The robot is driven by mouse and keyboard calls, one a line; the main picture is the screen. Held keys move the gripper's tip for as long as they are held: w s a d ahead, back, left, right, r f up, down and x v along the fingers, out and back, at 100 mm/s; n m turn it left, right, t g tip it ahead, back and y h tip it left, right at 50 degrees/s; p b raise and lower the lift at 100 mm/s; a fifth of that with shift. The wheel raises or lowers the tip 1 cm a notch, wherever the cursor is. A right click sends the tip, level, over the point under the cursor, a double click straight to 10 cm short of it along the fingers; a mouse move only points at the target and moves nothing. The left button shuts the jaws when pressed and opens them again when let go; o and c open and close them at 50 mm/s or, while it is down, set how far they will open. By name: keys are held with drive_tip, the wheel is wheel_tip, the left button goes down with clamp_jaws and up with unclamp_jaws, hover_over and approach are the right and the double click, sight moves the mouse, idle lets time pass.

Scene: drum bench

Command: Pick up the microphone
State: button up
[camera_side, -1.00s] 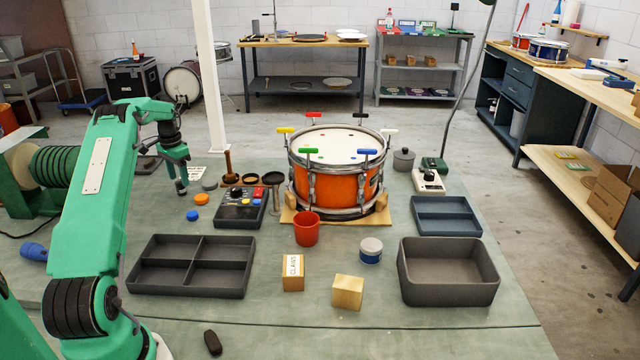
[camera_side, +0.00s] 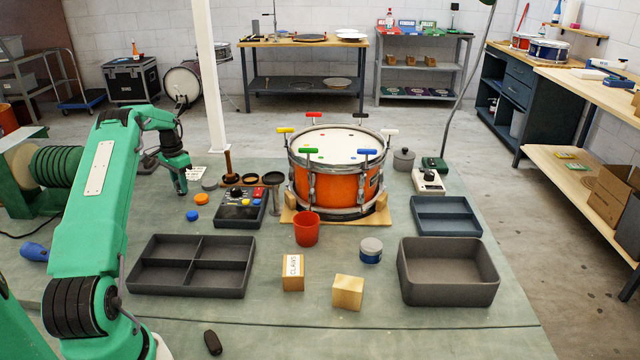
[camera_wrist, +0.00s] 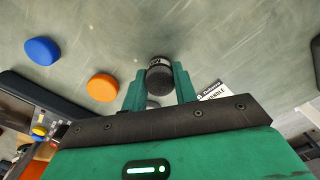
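My gripper (camera_side: 181,188) points down at the back left of the bench mat, to the left of the grey and orange discs. In the wrist view, a dark round-ended cylinder with a pale band lies between the two green fingers of my gripper (camera_wrist: 160,82). This looks like the microphone (camera_wrist: 158,76), seen nearly end-on. The fingers are close along both its sides. I cannot tell whether they press on it. In the side view it is hidden or too small to make out at the fingertips.
An orange disc (camera_side: 201,198), a blue disc (camera_side: 193,215) and a grey disc (camera_side: 209,184) lie near my gripper. A printed card (camera_side: 194,173) lies just behind. A control box (camera_side: 239,215), drum (camera_side: 336,187) and divided tray (camera_side: 150,278) stand to the right and front.

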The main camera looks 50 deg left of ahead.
drive_tip(key=shift+c, duration=1.4)
drive_tip(key=shift+r, duration=0.1)
drive_tip(key=shift+r, duration=0.8)
drive_tip(key=r, duration=0.2)
drive_tip(key=shift+w+d+r, duration=0.2)
drive_tip(key=shift+d+r, duration=0.1)
drive_tip(key=shift+r, duration=0.1)
drive_tip(key=w+d+r, duration=0.4)
drive_tip(key=d+r, duration=0.2)
drive_tip(key=d, duration=0.4)
drive_tip(key=shift+w+r, duration=0.25)
drive_tip(key=shift+w, duration=0.05)
